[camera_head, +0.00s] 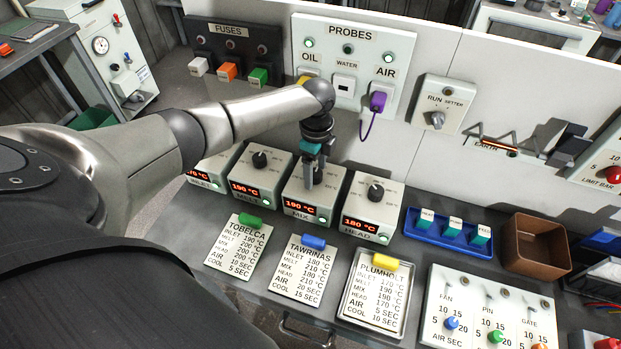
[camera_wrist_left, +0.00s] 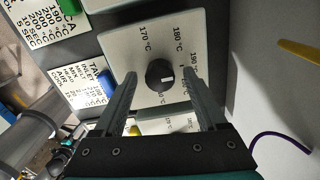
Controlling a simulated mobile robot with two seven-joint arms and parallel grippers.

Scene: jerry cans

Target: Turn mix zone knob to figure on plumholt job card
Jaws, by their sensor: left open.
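The mix zone box (camera_head: 300,205) stands third in a row of boxes, its display reading 190 °C. My left gripper (camera_head: 317,178) points down over its top and partly hides the knob there. In the left wrist view the black mix knob (camera_wrist_left: 160,75) with a white mark lies between the two open fingers (camera_wrist_left: 160,88), with gaps seen on both sides. The dial shows 170, 180 and 190 °C; other figures are partly covered. The plumholt job card (camera_head: 378,295), with a yellow clip, lies in a metal tray and lists MIX 190 °C. My right gripper is out of view.
The melt box (camera_head: 258,175) and the head box (camera_head: 373,210) stand close on either side. The tobelca card (camera_head: 238,250) and tawrinas card (camera_head: 304,270) lie in front. A blue tray (camera_head: 410,228) and brown bin (camera_head: 535,247) are at right. The probes panel (camera_head: 350,60) stands behind.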

